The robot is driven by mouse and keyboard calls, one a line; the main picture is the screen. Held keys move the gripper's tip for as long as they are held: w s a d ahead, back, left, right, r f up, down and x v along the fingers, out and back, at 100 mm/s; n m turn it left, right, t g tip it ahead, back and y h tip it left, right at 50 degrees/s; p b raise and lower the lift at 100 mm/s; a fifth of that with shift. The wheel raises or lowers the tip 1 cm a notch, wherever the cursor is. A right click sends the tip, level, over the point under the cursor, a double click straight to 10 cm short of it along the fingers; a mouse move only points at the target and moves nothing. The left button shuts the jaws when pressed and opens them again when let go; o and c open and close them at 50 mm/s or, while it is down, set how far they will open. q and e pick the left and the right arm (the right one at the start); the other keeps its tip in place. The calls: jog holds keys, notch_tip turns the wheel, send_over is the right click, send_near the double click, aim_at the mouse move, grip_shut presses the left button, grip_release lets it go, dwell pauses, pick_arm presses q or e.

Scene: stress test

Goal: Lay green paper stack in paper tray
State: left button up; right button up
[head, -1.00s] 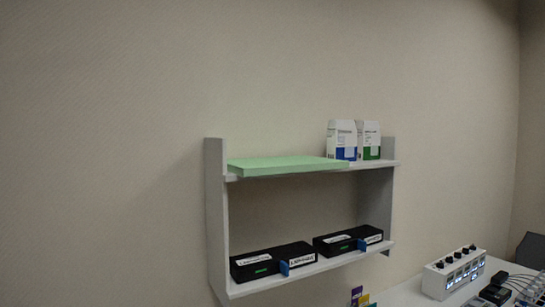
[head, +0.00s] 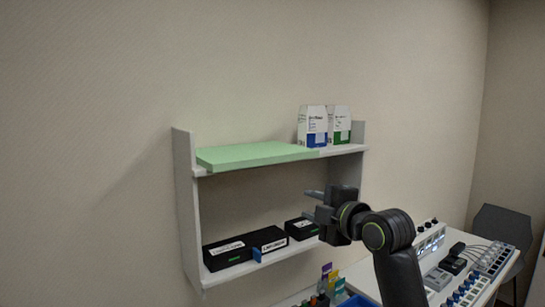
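The green paper stack (head: 250,155) lies flat on the left part of the upper shelf of a white wall shelf. My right gripper (head: 308,204) is in front of the shelf's right part, below the level of the stack. Its two fingers point left and are apart, with nothing seen between them. It does not touch the stack. My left gripper is not in view. I cannot make out a paper tray for certain.
Two white boxes (head: 313,128) (head: 339,126) stand right of the stack. Black boxes (head: 245,247) sit on the lower shelf (head: 210,276), one partly hidden by my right arm. A white desk with devices (head: 454,262) is at lower right. A grey chair (head: 502,227) stands behind it.

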aim_at(273, 159)
jog(key=s+a+r+n+y, duration=0.2)
jog(key=a+r+n, duration=0.1)
jog(key=r, duration=0.6)
jog(key=p+x, duration=0.2)
jog(key=x, duration=0.8)
jog(key=shift+w+d+f, duration=0.1)
jog(key=shift+d+f, duration=0.05)
jog(key=shift+c, duration=0.4)
grip_shut()
jog(key=shift+f, duration=0.1)
jog(key=shift+r, duration=0.25)
jog(key=shift+w+r+p, duration=0.1)
jog(key=shift+r+p, duration=0.9)
jog(key=shift+r, duration=0.3)
jog(key=shift+t, duration=0.3)
